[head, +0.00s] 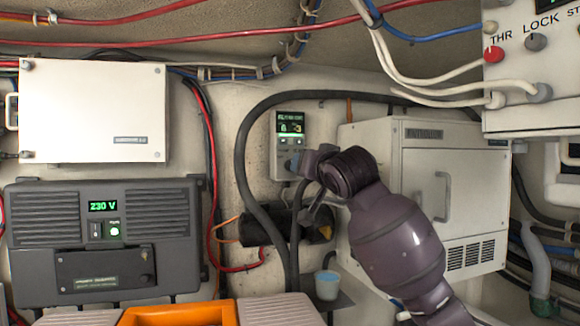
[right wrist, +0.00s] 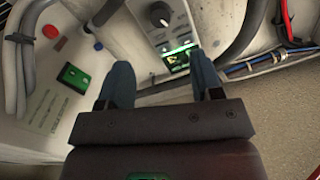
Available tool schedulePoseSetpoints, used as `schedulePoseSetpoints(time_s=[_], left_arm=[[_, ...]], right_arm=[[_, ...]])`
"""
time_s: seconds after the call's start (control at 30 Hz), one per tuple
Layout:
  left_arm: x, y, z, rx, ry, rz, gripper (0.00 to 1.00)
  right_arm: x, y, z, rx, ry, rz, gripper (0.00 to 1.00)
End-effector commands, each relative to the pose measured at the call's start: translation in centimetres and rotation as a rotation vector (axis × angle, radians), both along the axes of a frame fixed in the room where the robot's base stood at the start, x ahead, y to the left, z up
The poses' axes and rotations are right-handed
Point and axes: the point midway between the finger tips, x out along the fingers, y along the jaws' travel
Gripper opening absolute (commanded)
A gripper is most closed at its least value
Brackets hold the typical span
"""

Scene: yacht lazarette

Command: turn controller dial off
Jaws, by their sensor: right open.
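The controller (head: 285,128) is a small pale box on the back wall with a lit green display, seen near the middle of the head view. In the right wrist view its dial (right wrist: 159,14) is a dark round knob on the pale controller face, beyond the lit display (right wrist: 178,56). My right gripper (head: 304,164) is at the lower part of the controller and hides the dial in the head view. In the right wrist view my right gripper (right wrist: 161,62) is open, its two blue-grey fingers apart with nothing between them; the dial lies ahead of the tips. My left gripper is out of view.
A white cabinet (head: 420,140) stands right of the controller, and thick black cables loop around it. A dark inverter (head: 105,270) and a white box (head: 90,110) are at left. An orange-topped case (head: 180,313) and a small cup (head: 327,286) are below.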

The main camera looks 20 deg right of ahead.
Motion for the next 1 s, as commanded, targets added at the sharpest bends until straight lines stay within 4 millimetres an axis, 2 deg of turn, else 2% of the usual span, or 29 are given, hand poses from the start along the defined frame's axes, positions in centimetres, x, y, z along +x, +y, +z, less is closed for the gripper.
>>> schedulePoseSetpoints(time_s=[0.1,0.2,0.6,0.8,1.0], left_arm=[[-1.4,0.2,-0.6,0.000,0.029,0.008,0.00],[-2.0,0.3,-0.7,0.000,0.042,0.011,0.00],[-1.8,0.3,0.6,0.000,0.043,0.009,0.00],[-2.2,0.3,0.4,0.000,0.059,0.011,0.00],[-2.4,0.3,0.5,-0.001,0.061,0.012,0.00]], right_arm=[[0.9,0.1,0.0,0.001,0.004,0.000,0.60],[2.1,0.1,0.1,0.001,0.004,0.000,0.60],[8.2,0.3,0.0,0.000,0.004,-0.001,0.60],[10.0,0.4,0.0,0.000,0.002,0.000,0.60],[10.7,0.4,-0.1,-0.001,0.002,0.001,0.60]])
